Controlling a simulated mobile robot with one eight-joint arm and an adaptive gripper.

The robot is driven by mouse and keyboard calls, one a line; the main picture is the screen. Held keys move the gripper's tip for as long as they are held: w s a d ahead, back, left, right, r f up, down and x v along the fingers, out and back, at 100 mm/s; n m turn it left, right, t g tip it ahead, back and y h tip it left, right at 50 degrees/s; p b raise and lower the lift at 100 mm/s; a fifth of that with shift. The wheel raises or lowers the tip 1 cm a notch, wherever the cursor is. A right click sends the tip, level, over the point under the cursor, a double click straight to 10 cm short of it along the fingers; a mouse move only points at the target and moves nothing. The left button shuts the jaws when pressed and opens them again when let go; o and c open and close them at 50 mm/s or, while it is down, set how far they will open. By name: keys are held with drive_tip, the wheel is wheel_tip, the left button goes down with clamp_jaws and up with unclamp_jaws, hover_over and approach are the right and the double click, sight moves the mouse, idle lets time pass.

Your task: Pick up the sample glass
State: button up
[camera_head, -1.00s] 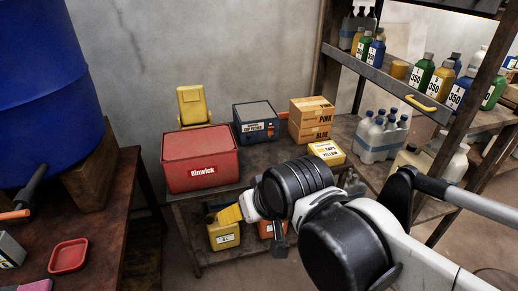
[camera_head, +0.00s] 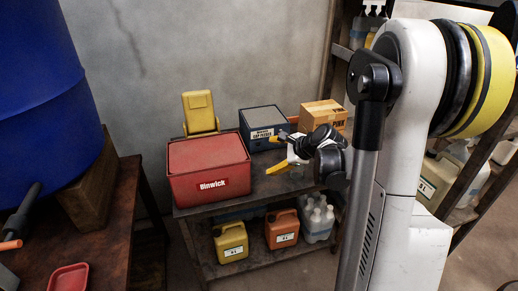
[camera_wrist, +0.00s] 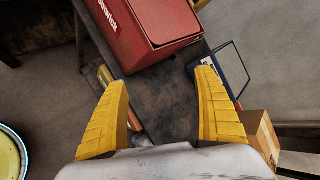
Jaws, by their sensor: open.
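My gripper (camera_head: 279,152) is open, its two yellow fingers apart above the small table, to the right of the red box. My arm and fingers hide part of the tabletop and the shelves on the right.
The red Binwick box (camera_head: 209,170) stands close to my fingers. A dark blue box (camera_head: 263,126) and a cardboard box (camera_head: 323,116) stand behind. Yellow (camera_head: 231,241) and orange (camera_head: 282,229) canisters fill the lower shelf. A red tray (camera_head: 69,278) lies on the left bench.

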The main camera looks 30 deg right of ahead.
drive_tip(key=d+f+m+t, duration=0.1)
drive_tip(key=d+f+m, duration=0.45)
drive_tip(key=d, duration=0.35)
drive_tip(key=m+t+h+b, duration=0.1)
drive_tip(key=m+t, duration=0.2)
drive_tip(key=m, duration=0.4)
approach(297, 170)
drive_tip(key=w+d+f, duration=0.1)
drive_tip(key=w, duration=0.1)
drive_tip(key=shift+g, duration=0.3)
drive_tip(key=b+x, duration=0.1)
drive_tip(key=x, duration=0.2)
drive_tip(key=b+x, duration=0.1)
drive_tip(key=x, duration=0.2)
drive_tip(key=d+r+b+x, duration=0.1)
drive_tip(key=b+x, duration=0.1)
drive_tip(key=x, duration=0.2)
drive_tip(key=shift+w+d, duration=0.1)
drive_tip(key=shift+w, duration=0.2)
drive_tip(key=shift+c, duration=0.2)
drive_tip(key=c, duration=1.5)
